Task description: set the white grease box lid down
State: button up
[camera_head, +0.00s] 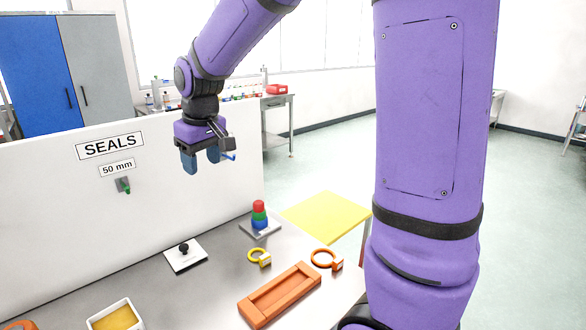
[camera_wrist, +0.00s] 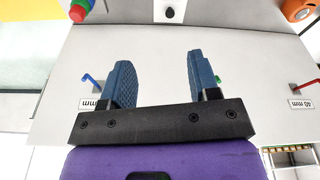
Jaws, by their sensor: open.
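The white grease box lid (camera_head: 185,257), a flat white square plate with a black knob, lies flat on the grey table. It also shows at the top edge of the wrist view (camera_wrist: 160,8). The open white grease box (camera_head: 101,325) with yellow grease stands apart from it at the lower left. My gripper (camera_head: 201,161) is open and empty, high above the table near the top of the white panel, clear of the lid. In the wrist view its two blue fingers (camera_wrist: 158,77) are spread wide with nothing between them.
The white SEALS panel (camera_head: 60,205) rises behind the table and carries small coloured hooks. A stack of coloured caps (camera_head: 259,216), a yellow ring (camera_head: 256,256), an orange ring (camera_head: 323,258) and an orange tray (camera_head: 250,315) stand to the right. Bare table surrounds the lid.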

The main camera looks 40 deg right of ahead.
jog(key=s+d+r+m+t, duration=0.1)
jog(key=s+r, duration=0.1)
jog(key=s, duration=1.1)
jog(key=s+d+r+m+t, duration=0.1)
jog(key=s+d+r+t, duration=0.1)
jog(key=s, duration=1.1)
jog(key=shift+r+m, duration=0.3)
jog(key=shift+r, duration=0.4)
